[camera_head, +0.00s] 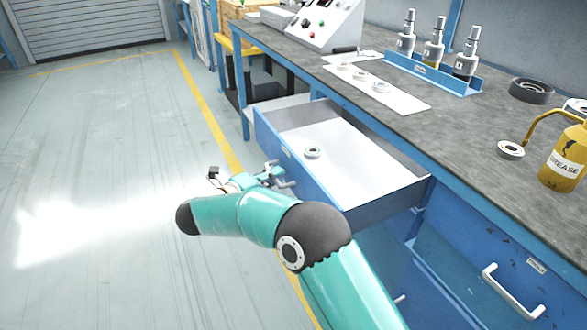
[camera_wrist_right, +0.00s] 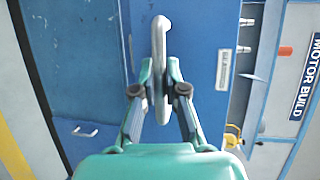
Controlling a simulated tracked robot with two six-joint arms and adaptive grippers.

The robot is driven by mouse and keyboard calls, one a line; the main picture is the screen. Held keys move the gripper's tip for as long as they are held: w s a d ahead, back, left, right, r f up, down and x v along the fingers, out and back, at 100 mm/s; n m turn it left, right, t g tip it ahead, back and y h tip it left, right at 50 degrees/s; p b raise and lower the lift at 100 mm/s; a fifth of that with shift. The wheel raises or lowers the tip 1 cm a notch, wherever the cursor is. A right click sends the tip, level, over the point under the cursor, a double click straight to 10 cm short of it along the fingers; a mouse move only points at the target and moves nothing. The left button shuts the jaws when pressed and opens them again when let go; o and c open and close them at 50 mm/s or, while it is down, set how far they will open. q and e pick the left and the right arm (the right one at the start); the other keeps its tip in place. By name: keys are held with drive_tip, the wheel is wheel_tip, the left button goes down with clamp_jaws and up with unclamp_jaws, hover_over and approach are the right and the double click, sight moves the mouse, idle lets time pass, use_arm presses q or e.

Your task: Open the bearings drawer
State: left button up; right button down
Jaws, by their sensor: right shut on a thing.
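The blue drawer (camera_head: 375,205) under the bench is pulled out, and its white floor shows. One bearing ring (camera_head: 312,152) lies inside it. My right gripper (camera_head: 275,176) is at the drawer's front face, on the left side of it in the head view. In the right wrist view, the drawer's grey bar handle (camera_wrist_right: 160,60) stands between the two fingers of my right gripper (camera_wrist_right: 163,92), which is shut on it. A small label (camera_wrist_right: 223,70) sits on the blue front beside the handle; its text is too small to read. My left gripper is not in view.
A shut drawer with a white handle (camera_head: 512,292) is at lower right. The floor at left is clear.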

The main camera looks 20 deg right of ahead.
drive_tip(key=shift+s+a+f, duration=0.1)
drive_tip(key=shift+a+f, duration=0.15)
drive_tip(key=shift+a, duration=0.45)
drive_tip(key=c, duration=1.2)
unclamp_jaws()
drive_tip(key=shift+r, duration=0.1)
drive_tip(key=v, duration=0.7)
drive_tip(key=shift+a, duration=0.2)
